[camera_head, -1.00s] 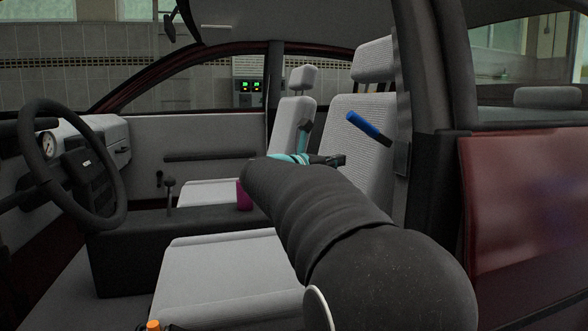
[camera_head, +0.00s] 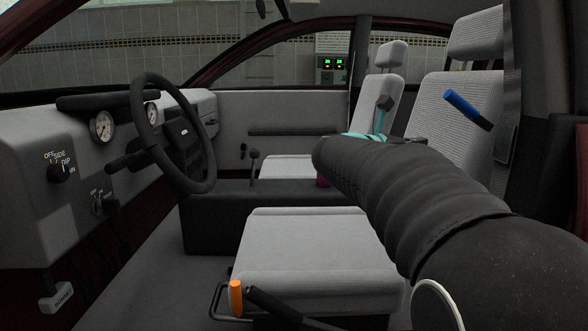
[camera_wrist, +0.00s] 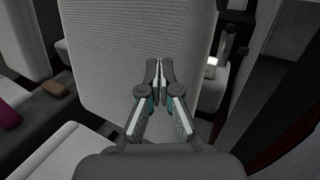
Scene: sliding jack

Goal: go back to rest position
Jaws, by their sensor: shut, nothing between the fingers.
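My gripper (camera_wrist: 159,75) is shut and empty in the wrist view, its fingertips together in front of a pale ribbed seat back (camera_wrist: 105,50). I cannot tell whether the tips touch the seat back. In the head view my dark, sleeved arm reaches from the lower right into the car, above the near seat cushion (camera_head: 300,250). The arm hides most of the gripper there; a teal part of it shows beyond the arm's end.
A steering wheel (camera_head: 150,125) and dashboard (camera_head: 75,215) are at the left. An orange-tipped lever (camera_head: 236,298) is beside the near cushion. A blue handle (camera_head: 466,108) shows before the near seat back (camera_head: 450,135). A magenta object (camera_head: 322,181) is partly hidden by my arm.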

